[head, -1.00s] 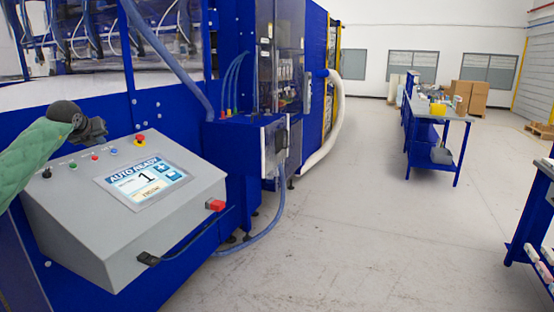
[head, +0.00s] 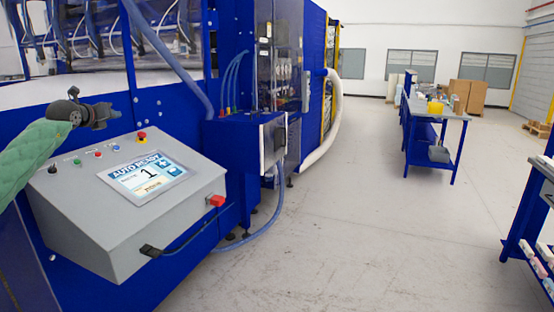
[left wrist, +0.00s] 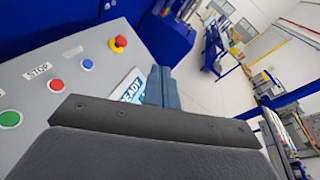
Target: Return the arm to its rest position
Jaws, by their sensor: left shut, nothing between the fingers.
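My left gripper (head: 112,113) is shut and empty. It is above the back left edge of the grey control panel (head: 110,225), apart from it in the head view. Its closed fingers (left wrist: 163,88) point out over the panel's screen in the left wrist view. My green-sleeved left arm comes in from the left edge. The screen (head: 148,178) reads "AUTO READY" with a 1. Green (head: 76,162), red (head: 97,155) and blue (head: 114,148) buttons and a red emergency stop knob (head: 141,137) line the panel's back. My right gripper is out of view.
A large blue machine (head: 172,110) stands behind the panel. A red switch (head: 216,200) and a black cable plug are on the panel's front. A blue workbench (head: 435,130) stands farther right, and another bench (head: 530,215) is at the right edge. The floor between is clear.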

